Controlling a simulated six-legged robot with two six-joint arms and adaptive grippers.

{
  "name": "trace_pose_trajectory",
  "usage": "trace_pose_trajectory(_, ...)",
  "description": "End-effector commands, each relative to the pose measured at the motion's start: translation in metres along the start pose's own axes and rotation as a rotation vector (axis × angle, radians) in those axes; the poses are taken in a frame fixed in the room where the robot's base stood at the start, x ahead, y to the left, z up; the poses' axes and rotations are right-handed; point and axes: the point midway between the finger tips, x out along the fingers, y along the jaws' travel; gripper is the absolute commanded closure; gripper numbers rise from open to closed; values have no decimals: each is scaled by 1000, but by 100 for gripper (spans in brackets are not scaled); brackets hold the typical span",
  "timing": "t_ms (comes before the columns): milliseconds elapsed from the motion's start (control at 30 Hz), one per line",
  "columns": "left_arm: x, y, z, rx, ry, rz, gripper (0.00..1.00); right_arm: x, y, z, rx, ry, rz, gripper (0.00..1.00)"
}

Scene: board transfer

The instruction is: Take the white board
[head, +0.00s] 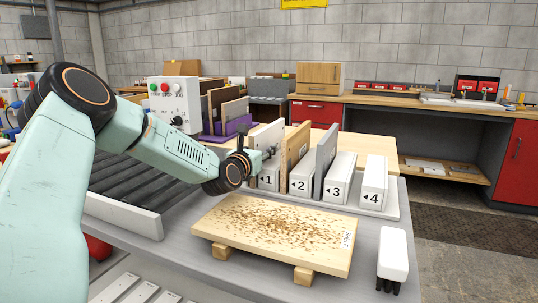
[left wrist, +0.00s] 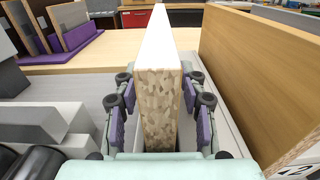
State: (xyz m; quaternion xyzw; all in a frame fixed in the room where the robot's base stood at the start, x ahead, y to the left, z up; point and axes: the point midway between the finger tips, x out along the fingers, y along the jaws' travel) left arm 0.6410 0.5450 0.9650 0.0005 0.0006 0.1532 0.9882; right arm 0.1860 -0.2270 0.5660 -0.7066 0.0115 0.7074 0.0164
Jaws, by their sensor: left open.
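The white board (head: 264,137) stands upright in the numbered rack, by the block marked 1. In the left wrist view the white board (left wrist: 158,105) shows its speckled chipboard end edge and white top. My left gripper (head: 262,155) is at the near end of the board. In the left wrist view my left gripper (left wrist: 160,112) is open, with purple-padded fingers on both sides of the board and a visible gap on each side. The lower part of the board is partly hidden by the gripper. My right gripper is not in view.
A wooden board (head: 296,147) and a grey board (head: 326,158) stand in the rack to the right. A chip-strewn panel (head: 225,233) lies on two wooden bearers in front. A brush (head: 393,250) stands at right. Rollers (head: 115,192) lie left.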

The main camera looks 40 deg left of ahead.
Motion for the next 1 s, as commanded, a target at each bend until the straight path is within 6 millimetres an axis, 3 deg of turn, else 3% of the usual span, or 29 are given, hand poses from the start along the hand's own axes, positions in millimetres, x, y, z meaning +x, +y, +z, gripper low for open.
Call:
trace_pose_trajectory(367, 7, -1, 1, -2, 0, -1, 59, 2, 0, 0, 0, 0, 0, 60)
trace_pose_trajectory(833, 6, 0, 0, -1, 0, -1, 99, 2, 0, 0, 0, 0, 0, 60)
trace_pose_trajectory(1000, 6, 0, 1, -1, 0, 0, 100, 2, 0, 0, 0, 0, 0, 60)
